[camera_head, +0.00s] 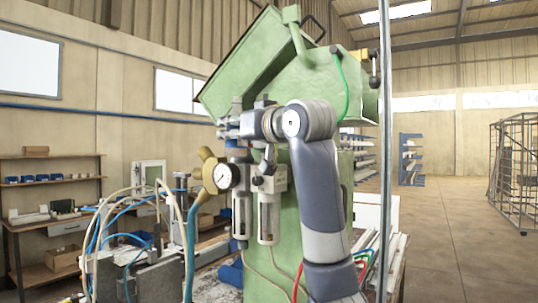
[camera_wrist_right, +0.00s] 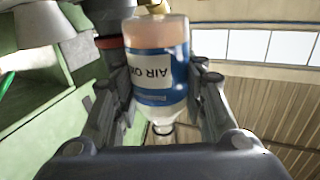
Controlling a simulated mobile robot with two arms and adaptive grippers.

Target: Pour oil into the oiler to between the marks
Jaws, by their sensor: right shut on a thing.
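The oil bottle (camera_wrist_right: 158,72), with a blue and white AIR OIL label, sits between the fingers of my right gripper (camera_wrist_right: 158,97) in the right wrist view. That view is upside down, so the bottle stands about upright, pinkish oil low in it and neck up. In the head view my right gripper (camera_head: 237,128) is at the top of the air unit, and the bottle is not clearly visible. The oiler (camera_head: 268,217), probably the right-hand clear bowl, hangs below the gripper. Its marks and oil level are too small to read. My left gripper is not in view.
A pressure gauge (camera_head: 223,177) and a yellow fitting (camera_head: 206,166) are left of the oiler. A second bowl (camera_head: 241,212) hangs beside it. The green machine (camera_head: 322,90) stands close behind. Hoses (camera_head: 165,220) crowd the lower left. A thin post (camera_head: 386,150) stands at right.

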